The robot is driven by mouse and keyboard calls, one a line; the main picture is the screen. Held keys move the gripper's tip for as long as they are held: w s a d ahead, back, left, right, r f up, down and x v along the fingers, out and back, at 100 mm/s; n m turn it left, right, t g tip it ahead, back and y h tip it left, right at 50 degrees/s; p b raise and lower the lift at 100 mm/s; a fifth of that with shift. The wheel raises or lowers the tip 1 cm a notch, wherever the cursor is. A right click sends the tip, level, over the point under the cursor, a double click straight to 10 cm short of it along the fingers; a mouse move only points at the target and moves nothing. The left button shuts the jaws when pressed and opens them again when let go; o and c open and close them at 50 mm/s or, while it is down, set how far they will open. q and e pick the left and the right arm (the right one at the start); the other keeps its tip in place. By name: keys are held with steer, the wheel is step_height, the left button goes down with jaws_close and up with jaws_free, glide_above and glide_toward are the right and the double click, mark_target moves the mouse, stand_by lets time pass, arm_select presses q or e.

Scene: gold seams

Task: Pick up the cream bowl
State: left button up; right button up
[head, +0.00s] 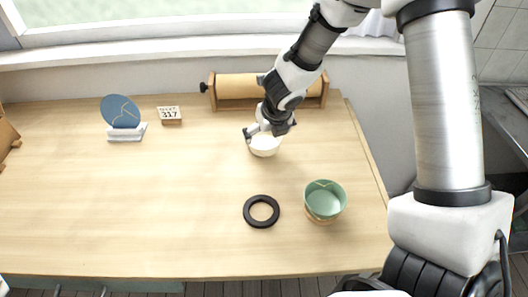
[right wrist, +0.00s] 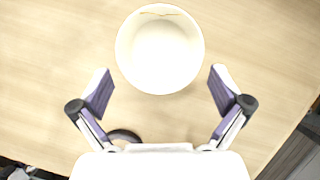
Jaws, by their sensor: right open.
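The cream bowl (head: 264,149) stands upright on the wooden table, towards the back and right of the middle. In the right wrist view the cream bowl (right wrist: 160,52) shows from above, with a thin gold seam near its far rim. My right gripper (head: 266,131) is over the bowl in the head view and hides part of it. In the right wrist view my right gripper (right wrist: 160,92) is open, its fingers spread to either side of the bowl's near edge, with nothing between the pads. My left gripper is not in view.
A green bowl (head: 325,198) with a gold seam sits on a wooden ring to the front right. A black ring (head: 261,222) lies left of it. A paper roll (head: 238,86), a number block (head: 169,114) and a blue plate (head: 120,111) stand at the back. The table's left middle is clear.

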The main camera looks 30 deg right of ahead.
mark_target(263, 144)
steer(key=shift+w+f, duration=0.15)
steer(key=shift+f, duration=0.45)
steer(key=b+x, duration=0.2)
steer(key=x, duration=0.3)
steer(key=shift+w, duration=0.1)
steer(key=shift+r, duration=0.1)
steer(key=c, duration=0.9)
steer(key=shift+c, duration=0.2)
